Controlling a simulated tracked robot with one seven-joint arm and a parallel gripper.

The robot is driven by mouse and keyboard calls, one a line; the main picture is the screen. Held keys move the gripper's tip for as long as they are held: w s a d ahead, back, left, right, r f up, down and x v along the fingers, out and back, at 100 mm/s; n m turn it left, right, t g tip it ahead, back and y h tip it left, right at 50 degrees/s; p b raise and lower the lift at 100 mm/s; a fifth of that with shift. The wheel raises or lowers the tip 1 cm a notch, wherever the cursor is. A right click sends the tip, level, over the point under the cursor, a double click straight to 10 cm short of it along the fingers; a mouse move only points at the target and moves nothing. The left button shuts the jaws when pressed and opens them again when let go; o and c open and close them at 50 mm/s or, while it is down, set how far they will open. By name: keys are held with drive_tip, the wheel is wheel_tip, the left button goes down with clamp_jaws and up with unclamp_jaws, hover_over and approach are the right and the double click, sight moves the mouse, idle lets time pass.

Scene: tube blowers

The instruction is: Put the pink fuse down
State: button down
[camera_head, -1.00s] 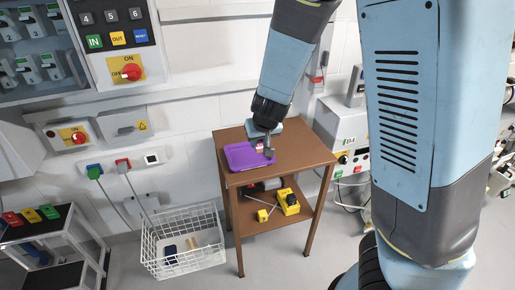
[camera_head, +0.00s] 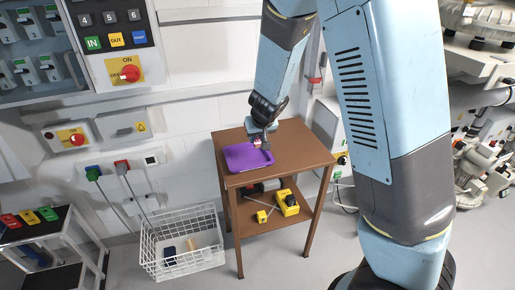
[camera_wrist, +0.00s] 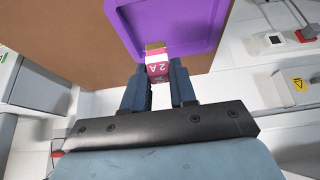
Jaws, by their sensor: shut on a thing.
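The pink fuse (camera_wrist: 157,65) is pink and white, with a "2 A" marking and a brass-coloured end. My gripper (camera_wrist: 158,78) is shut on it, with one dark finger on each side. In the head view my gripper (camera_head: 261,142) points down over the back right part of the purple tray (camera_head: 240,160), and the fuse (camera_head: 256,142) shows as a small pink and white spot. In the wrist view the fuse overlaps the edge of the purple tray (camera_wrist: 190,18). I cannot tell whether it touches the tray.
The tray lies on a brown two-shelf table (camera_head: 305,152), whose top is clear to the right. Yellow devices (camera_head: 287,203) sit on the lower shelf. A white wire basket (camera_head: 180,245) stands on the floor at left. A tiled wall is behind.

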drive_tip(key=shift+w+d+f, duration=0.1)
drive_tip(key=shift+w+f, duration=1.25)
drive_tip(key=shift+f, duration=0.25)
drive_tip(key=shift+w+f, duration=1.3)
drive_tip(key=shift+f, duration=1.65)
drive_tip(key=c, duration=1.2)
unclamp_jaws()
